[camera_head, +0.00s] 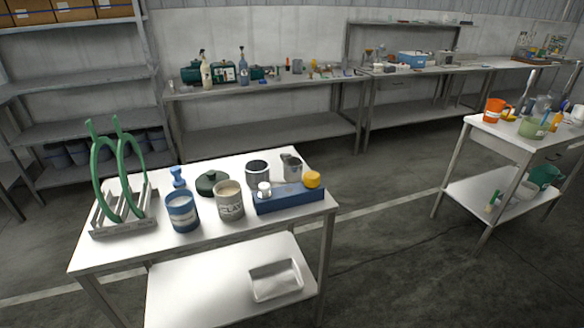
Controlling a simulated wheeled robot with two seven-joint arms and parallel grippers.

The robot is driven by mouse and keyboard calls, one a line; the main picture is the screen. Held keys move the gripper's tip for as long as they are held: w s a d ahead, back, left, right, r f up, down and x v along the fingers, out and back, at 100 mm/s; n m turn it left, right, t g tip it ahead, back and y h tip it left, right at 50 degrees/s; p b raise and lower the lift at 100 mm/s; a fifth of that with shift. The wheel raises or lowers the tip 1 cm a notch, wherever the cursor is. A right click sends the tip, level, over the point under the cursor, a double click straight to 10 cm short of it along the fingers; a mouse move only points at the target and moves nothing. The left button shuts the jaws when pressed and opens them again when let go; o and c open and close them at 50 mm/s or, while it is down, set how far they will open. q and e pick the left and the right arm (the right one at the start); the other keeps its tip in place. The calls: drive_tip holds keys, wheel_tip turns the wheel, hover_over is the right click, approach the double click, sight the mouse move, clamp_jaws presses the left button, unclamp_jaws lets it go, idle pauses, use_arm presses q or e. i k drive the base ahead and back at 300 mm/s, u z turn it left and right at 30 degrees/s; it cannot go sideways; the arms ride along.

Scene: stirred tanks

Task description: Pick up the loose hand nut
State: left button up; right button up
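No part is clearly marked as the loose hand nut. A yellow, rounded knob-like piece (312,180) sits at the right end of a low blue tray (290,201), at the front right of the near white table. A pale round-topped piece (264,189) is at the tray's left end. A blue knob-shaped piece (179,177) stands behind a blue-and-white tub (182,213). I cannot tell which of these is the hand nut. Neither of my grippers is in view.
The near table (125,255) also holds green hoops (103,175) in a grey rack, a dark green lid (211,184), a labelled clay tub (229,202), a dark-rimmed can (257,174) and a grey jug (292,171). Its front edge is mostly clear. Another cluttered table (495,127) stands right.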

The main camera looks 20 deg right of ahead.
sight(283, 156)
drive_tip(key=z, duration=2)
drive_tip(key=i, duration=4.35)
drive_tip(key=u, duration=3.05)
